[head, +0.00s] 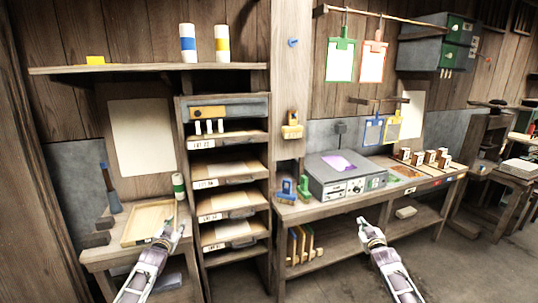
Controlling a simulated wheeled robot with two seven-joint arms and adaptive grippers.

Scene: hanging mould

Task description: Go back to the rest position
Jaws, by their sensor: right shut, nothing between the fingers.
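My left gripper (173,230) is in front of the small left bench, over the shallow wooden tray (150,222) as seen from the head. Its fingers are too small to show whether they are apart. My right gripper (369,228) is shut and empty, in front of the lower shelf of the right workbench (350,208). Both arms reach forward from the bottom edge of the head view. No object is visibly held by either gripper.
A shelf rack (228,172) stands between the benches. A grey machine (342,178) sits on the right workbench. Green (340,60) and orange (372,62) clipboards hang above, with blue (373,131) and yellow (393,127) ones lower. Floor is visible at the bottom right.

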